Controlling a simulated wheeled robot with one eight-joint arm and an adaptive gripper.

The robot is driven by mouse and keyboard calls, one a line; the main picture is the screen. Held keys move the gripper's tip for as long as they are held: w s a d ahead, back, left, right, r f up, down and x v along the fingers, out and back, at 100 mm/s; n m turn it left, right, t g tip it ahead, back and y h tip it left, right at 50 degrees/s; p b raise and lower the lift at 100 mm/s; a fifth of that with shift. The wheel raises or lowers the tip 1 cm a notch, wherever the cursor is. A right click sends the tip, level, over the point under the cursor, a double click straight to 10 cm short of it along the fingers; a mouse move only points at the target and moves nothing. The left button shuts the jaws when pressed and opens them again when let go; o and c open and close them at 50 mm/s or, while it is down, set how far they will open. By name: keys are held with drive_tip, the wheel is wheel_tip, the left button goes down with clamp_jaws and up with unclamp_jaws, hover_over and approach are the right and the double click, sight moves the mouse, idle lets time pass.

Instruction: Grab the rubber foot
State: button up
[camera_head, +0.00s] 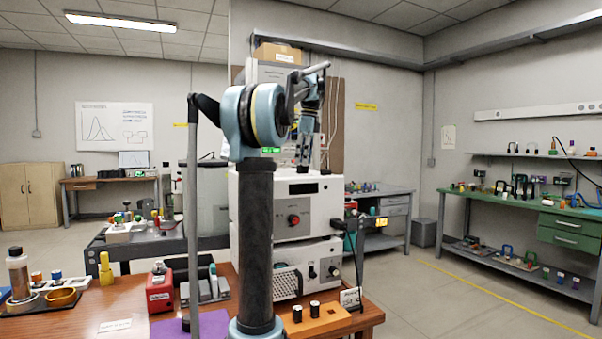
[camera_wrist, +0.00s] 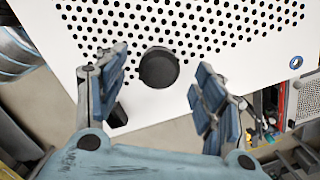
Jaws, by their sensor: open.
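The rubber foot (camera_wrist: 158,67) is a short black round cylinder on a white perforated panel (camera_wrist: 215,18) in the wrist view. My gripper (camera_wrist: 161,62) is open, with one blue-grey finger on each side of the foot. Gaps show between the foot and both fingers, and nothing is held. In the head view my gripper (camera_head: 304,152) points down over the top of a white instrument (camera_head: 262,200). I cannot make out the foot for certain in the head view.
A second dark piece (camera_wrist: 117,116) shows beside the left finger in the wrist view, near the panel's edge. In the head view, a lower white unit (camera_head: 318,265) stands under the instrument. A red box (camera_head: 160,290) and an orange block (camera_head: 322,320) sit on the wooden table.

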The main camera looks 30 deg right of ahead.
drive_tip(key=shift+w+a+f, duration=0.1)
drive_tip(key=shift+f, duration=0.8)
drive_tip(key=c, duration=1.2)
drive_tip(key=shift+o, duration=0.2)
drive_tip(key=shift+r, duration=0.1)
